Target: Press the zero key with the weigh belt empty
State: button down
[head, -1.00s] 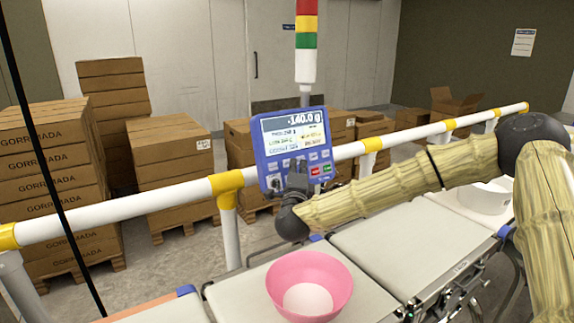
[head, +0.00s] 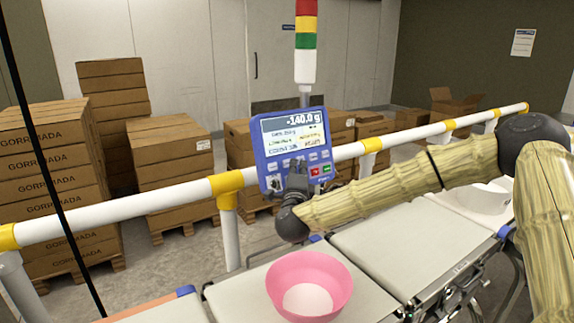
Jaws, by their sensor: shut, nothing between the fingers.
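The blue control panel (head: 258,150) stands upright behind the belts, and its display (head: 295,133) reads -140.0 g. Its keys sit below the display, with a red key (head: 315,170) and a green key (head: 327,169) at the right. My gripper (head: 296,168) is shut and empty, its tips in front of the key rows. It hides some keys, and I cannot tell whether it touches one. The middle belt section (head: 390,245) is bare. A pink bowl (head: 330,270) stands on the belt section (head: 235,292) to its left.
A white bowl (head: 487,195) sits on the belt at the right, partly behind my arm. A white and yellow rail (head: 150,203) runs behind the belts. A signal tower (head: 305,50) rises behind the panel. Stacked cartons (head: 45,170) stand beyond the rail.

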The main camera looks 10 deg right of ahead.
jog(key=shift+w+a, duration=0.1)
jog(key=shift+w, duration=0.05)
jog(key=shift+w+a+f+b, duration=0.1)
jog(key=shift+w+b, duration=0.15)
jog(key=shift+b, duration=0.15)
jog(key=shift+w+a+f+b, duration=0.1)
jog(key=shift+w+b, duration=0.2)
jog(key=shift+w, duration=0.05)
dwell(0.8)
jog(key=shift+s, duration=0.1)
dwell(0.4)
jog(key=shift+s+d+r, duration=0.2)
jog(key=shift+s+d, duration=0.05)
jog(key=shift+s, duration=0.4)
jog(key=shift+s, duration=0.1)
jog(key=shift+s+d+r, duration=0.25)
jog(key=shift+s+d, duration=0.05)
jog(key=shift+s, duration=0.4)
jog(key=shift+s+d+r, duration=0.2)
jog(key=shift+s+d, duration=0.1)
jog(key=shift+s, duration=0.45)
jog(key=shift+s+d+r, duration=0.25)
jog(key=shift+s+d, duration=0.05)
jog(key=shift+s, duration=0.4)
